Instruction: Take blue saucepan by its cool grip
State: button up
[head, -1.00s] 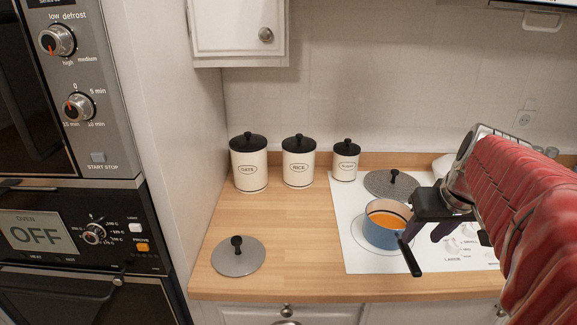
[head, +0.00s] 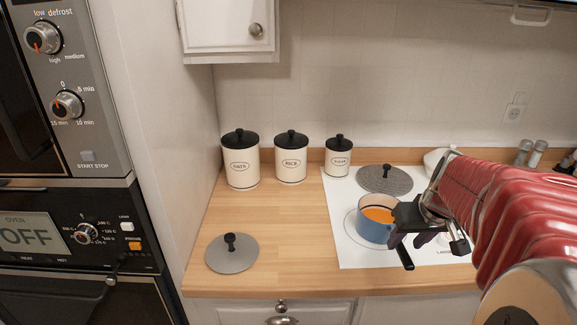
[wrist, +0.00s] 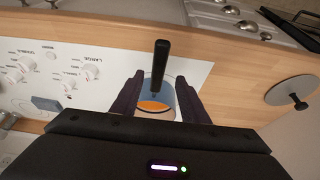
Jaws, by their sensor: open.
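The blue saucepan (head: 374,228) holds orange contents and stands on the white cooktop. Its black grip (head: 405,257) sticks out toward the counter's front edge. In the wrist view the grip (wrist: 160,65) stands between my two fingers, and part of the blue pan (wrist: 170,97) shows behind it. My gripper (head: 415,238) is open just over the pan's right side, near where the grip starts; it also shows in the wrist view (wrist: 160,95). My gripper hides part of the pan. I cannot tell whether a finger touches the grip.
A grey lid (head: 231,256) with a black knob lies on the wooden counter (head: 290,235). Another dark lid (head: 385,179) lies behind the pan. Three cream canisters (head: 290,160) stand along the wall. Cooktop knobs (wrist: 87,72) lie beside the pan. The counter's middle is clear.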

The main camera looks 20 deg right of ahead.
aim_at(402, 247)
jog(key=shift+w+f, duration=0.25)
jog(key=shift+f, duration=0.3)
jog(key=shift+f, duration=0.1)
jog(key=shift+d+x, duration=0.1)
jog(key=shift+x, duration=1.15)
jog(key=shift+d+x, duration=0.15)
jog(key=shift+x, duration=1.15)
grip_shut()
